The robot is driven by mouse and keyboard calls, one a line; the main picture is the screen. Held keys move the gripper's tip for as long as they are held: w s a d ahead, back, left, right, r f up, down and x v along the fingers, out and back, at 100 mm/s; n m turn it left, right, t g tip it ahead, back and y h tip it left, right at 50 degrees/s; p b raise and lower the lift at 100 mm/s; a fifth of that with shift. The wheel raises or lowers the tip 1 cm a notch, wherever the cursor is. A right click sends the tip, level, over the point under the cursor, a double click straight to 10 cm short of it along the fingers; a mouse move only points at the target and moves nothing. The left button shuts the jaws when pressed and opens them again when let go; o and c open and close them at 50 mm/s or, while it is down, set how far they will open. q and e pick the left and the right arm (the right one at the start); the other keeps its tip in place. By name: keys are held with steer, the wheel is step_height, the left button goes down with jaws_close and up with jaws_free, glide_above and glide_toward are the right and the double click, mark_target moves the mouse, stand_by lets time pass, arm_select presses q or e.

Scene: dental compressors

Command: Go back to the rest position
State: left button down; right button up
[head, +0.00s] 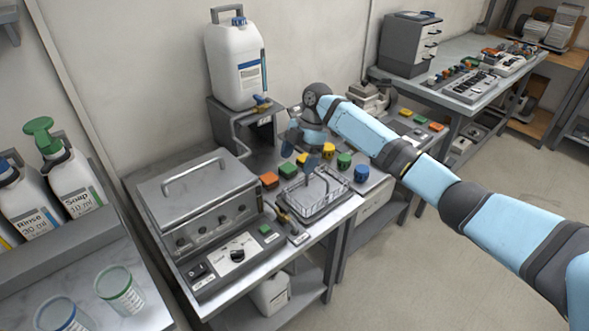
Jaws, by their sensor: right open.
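My right arm (440,185) reaches in from the right edge and bends down at the wrist over the middle bench. My right gripper (302,154) points down and is open, with dark blue fingers apart. It is over the back of the bench, close to the wire basket (325,205) and the coloured blocks and knobs. I see nothing between the fingers. Whether a fingertip touches anything is hard to tell. My left gripper is not in view.
A metal-lidded bath (195,190) stands left of the basket. A white jug (236,65) sits on a raised stand behind. Rinse (28,205) and soap (72,180) bottles and cups (120,290) are at left. A back bench (460,85) holds equipment. Open floor lies at right.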

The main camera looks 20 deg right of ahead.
stand_by(0.4)
steer(key=s+a+f+m+t, duration=0.1)
steer(key=s+a+f+m, duration=0.25)
steer(key=s+f, duration=0.5)
steer(key=s+a+f+m+t, duration=0.1)
steer(key=s+a+f+m, duration=0.3)
steer(key=s, duration=0.8)
steer(key=s+d+r+m+t+h, duration=0.1)
steer(key=s+d+m, duration=0.25)
steer(key=s, duration=0.45)
steer(key=s+d+r+m+t+h, duration=0.1)
steer(key=s+d+m+h, duration=0.15)
steer(key=s+m, duration=0.35)
steer(key=s+d+r+m+t+h, duration=0.1)
steer(key=s+d+m, duration=0.2)
steer(key=s, duration=0.6)
steer(key=w+a+f+t+y+p, duration=0.3)
steer(key=w+a+t+p, duration=0.3)
steer(key=p, duration=0.4)
steer(key=shift+a+f+n+t, duration=0.2)
steer(key=shift+f+n+t, duration=0.25)
steer(key=shift+t, duration=0.35)
steer(key=shift+y, duration=0.25)
